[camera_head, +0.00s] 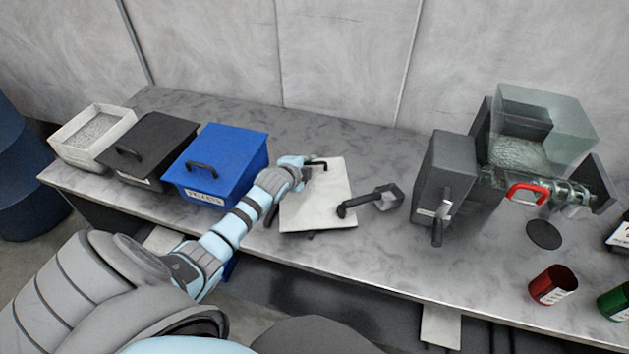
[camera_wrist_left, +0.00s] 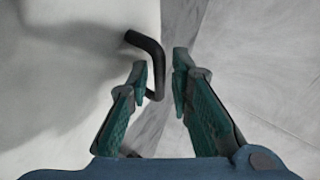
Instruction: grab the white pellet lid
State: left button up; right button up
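My left gripper (camera_head: 308,172) is over the lid's far part, right at this handle. In the left wrist view the lid (camera_wrist_left: 60,90) fills the left side. The left gripper's fingers (camera_wrist_left: 160,75) are open, and the lower end of the black bent handle (camera_wrist_left: 148,60) shows between them, close to the left finger. I cannot tell whether they touch. My right gripper is not in view.
An open white bin of pellets (camera_head: 128,118), a black lidded bin (camera_head: 155,135) and a blue lidded bin (camera_head: 232,150) stand left. A dark scoop (camera_head: 375,198) lies at the lid's right edge. A dark machine (camera_head: 445,165) and a red cup (camera_head: 553,285) stand right.

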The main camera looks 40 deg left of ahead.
pick_arm(q)
jog(key=shift+w+f, duration=0.2)
jog(key=shift+w, duration=0.05)
jog(key=shift+s+r, duration=0.1)
grip_shut()
jog(key=shift+r+p, duration=0.1)
jog(key=shift+p, duration=0.2)
